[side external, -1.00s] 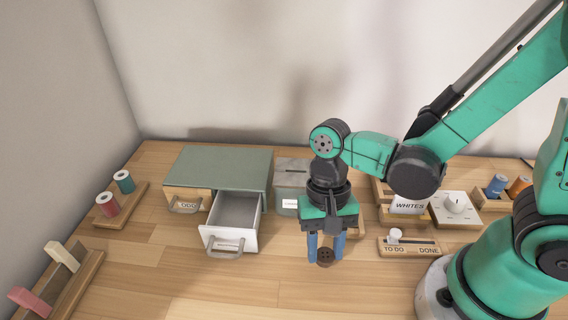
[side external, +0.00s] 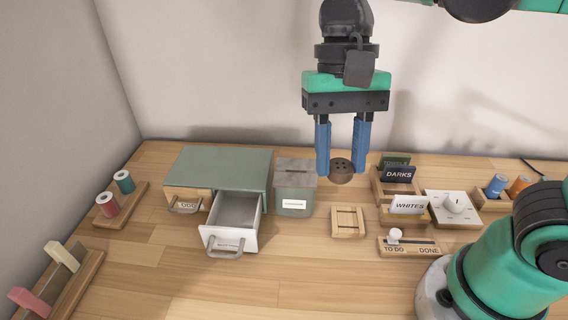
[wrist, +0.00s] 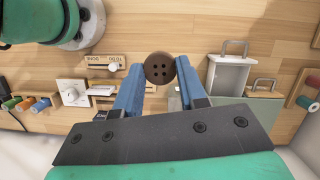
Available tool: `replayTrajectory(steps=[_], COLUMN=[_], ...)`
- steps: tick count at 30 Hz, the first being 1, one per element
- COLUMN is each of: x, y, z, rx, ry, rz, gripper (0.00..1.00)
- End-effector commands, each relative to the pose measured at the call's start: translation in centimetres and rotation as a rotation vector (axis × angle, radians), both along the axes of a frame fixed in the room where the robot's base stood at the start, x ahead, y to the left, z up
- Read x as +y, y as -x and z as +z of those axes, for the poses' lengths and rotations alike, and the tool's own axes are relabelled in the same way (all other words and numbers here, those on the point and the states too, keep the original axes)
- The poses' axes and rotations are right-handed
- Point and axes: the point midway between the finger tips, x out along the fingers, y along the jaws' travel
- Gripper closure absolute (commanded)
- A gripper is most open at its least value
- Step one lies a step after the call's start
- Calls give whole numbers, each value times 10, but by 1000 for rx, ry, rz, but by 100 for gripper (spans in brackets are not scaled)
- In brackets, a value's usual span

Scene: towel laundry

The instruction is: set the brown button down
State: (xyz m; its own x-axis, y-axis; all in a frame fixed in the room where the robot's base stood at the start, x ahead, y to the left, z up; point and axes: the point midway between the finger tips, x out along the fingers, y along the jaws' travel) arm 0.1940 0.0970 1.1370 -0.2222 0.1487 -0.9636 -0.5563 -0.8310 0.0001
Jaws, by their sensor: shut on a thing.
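The brown button (side external: 341,171) is a round disc with several small holes. My gripper (side external: 341,172) is shut on it, with the button between the tips of its blue fingers. The gripper points down and holds the button well above the table. In the wrist view the brown button (wrist: 159,68) shows face-on between the two fingers, over bare wood.
A green cabinet (side external: 225,166) has a white drawer (side external: 235,225) pulled open. A slotted box (side external: 295,187) and a small wooden tray (side external: 348,222) stand in the middle. Card holders and a TO DO/DONE slider (side external: 410,246) are at right. The front table (side external: 320,285) is clear.

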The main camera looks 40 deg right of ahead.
Motion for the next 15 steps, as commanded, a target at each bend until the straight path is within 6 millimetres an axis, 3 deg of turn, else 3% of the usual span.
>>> replayTrajectory(steps=[5, 15], x=[9, 45], y=[-23, -106], z=[15, 27], rx=[-1, -2], ry=[0, -1], rz=[-12, -61], gripper=[100, 100])
